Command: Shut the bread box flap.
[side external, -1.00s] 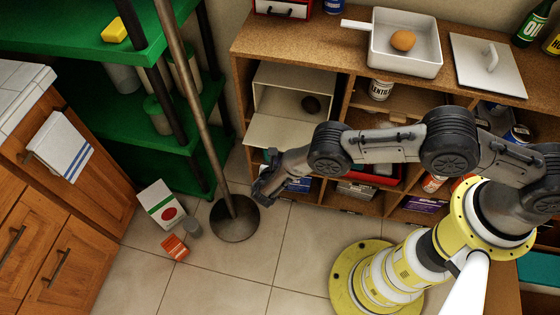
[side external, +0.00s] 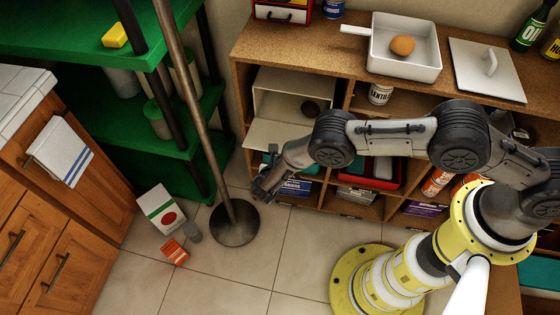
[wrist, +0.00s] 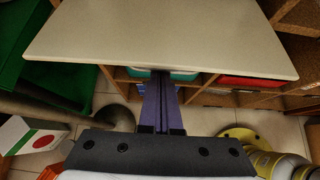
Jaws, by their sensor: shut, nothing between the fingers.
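The cream bread box (side external: 292,82) sits in the upper left compartment of the wooden shelf. Its flap (side external: 268,133) is open and sticks out nearly level from the front; it fills the top of the wrist view (wrist: 160,40). A dark round thing (side external: 311,107) lies inside the box. My gripper (side external: 262,190) is in front of the shelf, lower than the flap. In the wrist view its purple fingers (wrist: 161,78) are together and empty, with the tips at the flap's front edge, seemingly just under it. I cannot tell whether they touch.
A pole on a round dark base (side external: 234,222) stands close left of my gripper. A white carton (side external: 160,208) and an orange box (side external: 174,251) are on the floor. A white pan (side external: 428,60) with an egg stands on the shelf top.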

